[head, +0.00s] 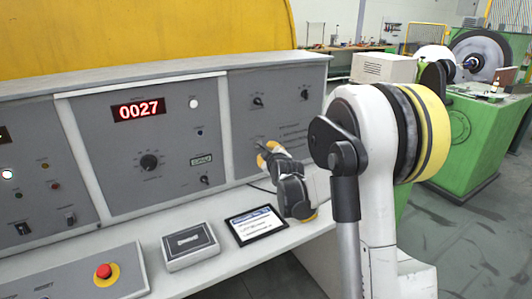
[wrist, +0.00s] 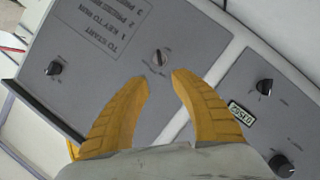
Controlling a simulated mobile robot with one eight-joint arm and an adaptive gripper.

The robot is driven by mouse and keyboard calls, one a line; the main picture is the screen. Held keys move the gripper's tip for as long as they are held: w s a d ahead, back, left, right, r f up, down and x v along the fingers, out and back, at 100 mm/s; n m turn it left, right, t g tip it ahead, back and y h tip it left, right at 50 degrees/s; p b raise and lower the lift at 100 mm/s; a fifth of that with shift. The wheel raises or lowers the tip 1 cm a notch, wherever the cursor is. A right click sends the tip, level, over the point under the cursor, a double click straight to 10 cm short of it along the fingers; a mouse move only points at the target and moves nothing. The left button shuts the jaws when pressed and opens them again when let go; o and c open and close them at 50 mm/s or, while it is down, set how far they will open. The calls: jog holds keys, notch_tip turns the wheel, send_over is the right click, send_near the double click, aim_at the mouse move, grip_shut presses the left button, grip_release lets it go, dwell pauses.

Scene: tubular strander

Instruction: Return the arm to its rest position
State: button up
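My gripper (head: 264,153) has yellow fingers and is held up close to the right panel of the grey control desk (head: 240,178). In the wrist view my gripper (wrist: 160,82) is open, with a clear gap between the fingertips and nothing held. A small round key switch (wrist: 158,58) on the panel lies just beyond the gap. In the head view the fingers and my wrist cover part of the panel there. My arm reaches in from the right, bent, with its white and yellow links in front of the desk's right end. I cannot tell whether the fingertips touch the panel.
A tablet (head: 257,226) and a grey box (head: 190,245) lie on the desk shelf below my gripper. A red emergency button (head: 104,271) is at front left. The display (head: 139,110) reads 0027. A green machine (head: 455,135) stands behind my arm at right.

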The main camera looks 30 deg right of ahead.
jog(key=s+a+r+m+g+y, duration=0.1)
jog(key=s+a+r, duration=0.1)
jog(key=s+a, duration=0.5)
jog(key=s+a+r+m+g+y, duration=0.2)
jog(key=s+a+r, duration=0.1)
jog(key=s+a, duration=0.4)
jog(key=s+a+f+m+g, duration=0.1)
jog(key=s+a+f, duration=0.1)
jog(key=s, duration=0.6)
jog(key=s+a+f+m+g, duration=0.1)
jog(key=s+a+f+g, duration=0.1)
jog(key=s, duration=0.7)
jog(key=s+a+f+m+g, duration=0.1)
jog(key=s+a+f, duration=0.1)
jog(key=s, duration=0.6)
jog(key=shift+s+a+f+m+y, duration=0.2)
jog(key=shift+s+a+m+y, duration=0.15)
jog(key=shift+a, duration=0.35)
jog(key=shift+o, duration=0.4)
jog(key=shift+w, duration=0.15)
